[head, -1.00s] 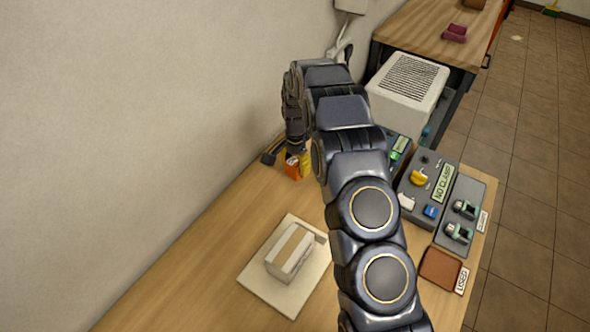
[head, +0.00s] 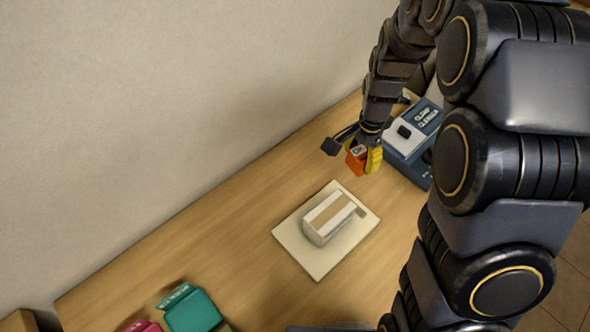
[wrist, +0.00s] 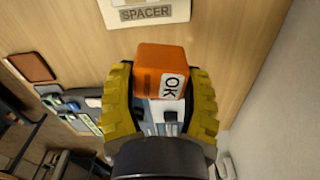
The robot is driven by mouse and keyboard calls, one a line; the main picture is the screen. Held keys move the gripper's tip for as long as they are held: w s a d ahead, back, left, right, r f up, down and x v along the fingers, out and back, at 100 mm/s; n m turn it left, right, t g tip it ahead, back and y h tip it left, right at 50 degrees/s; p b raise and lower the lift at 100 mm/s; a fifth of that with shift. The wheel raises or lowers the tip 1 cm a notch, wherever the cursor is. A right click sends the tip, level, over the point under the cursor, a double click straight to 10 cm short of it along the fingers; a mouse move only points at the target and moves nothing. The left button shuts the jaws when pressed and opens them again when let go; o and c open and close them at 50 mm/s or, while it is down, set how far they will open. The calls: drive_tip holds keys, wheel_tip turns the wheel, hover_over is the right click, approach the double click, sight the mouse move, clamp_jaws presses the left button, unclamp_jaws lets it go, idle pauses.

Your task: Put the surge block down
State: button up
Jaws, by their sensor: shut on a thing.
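The surge block, an orange block with a white "OK" label (wrist: 162,72), is between the yellow fingers of my gripper (wrist: 160,95) in the wrist view. My gripper is shut on it. In the head view the orange block (head: 356,160) shows beside one yellow finger, beyond the cream pad (head: 290,235). The other finger is mostly hidden there. I cannot tell how high the block is above the wooden bench (head: 225,240).
A pale block with a tan stripe (head: 328,216) lies on the pad. A label reading "SPACER" (wrist: 146,14) shows in the wrist view. A blue-grey device (head: 412,140) stands right of my gripper. A teal item (head: 192,310) lies near left. Bench left of the pad is clear.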

drive_tip(key=shift+s+a, duration=0.1)
drive_tip(key=s+a+n, duration=0.2)
drive_tip(key=s+a, duration=1.7)
drive_tip(key=w+a+f, duration=0.4)
drive_tip(key=a, duration=0.1)
drive_tip(key=w+a+f, duration=0.4)
drive_tip(key=a+f, duration=0.1)
drive_tip(key=shift+w+f, duration=0.1)
drive_tip(key=shift+w, duration=0.3)
drive_tip(key=shift+w+f, duration=0.1)
drive_tip(key=shift+f, duration=0.15)
drive_tip(key=shift+a+f, duration=0.1)
drive_tip(key=shift+f, duration=1.45)
drive_tip(key=shift+f, duration=0.15)
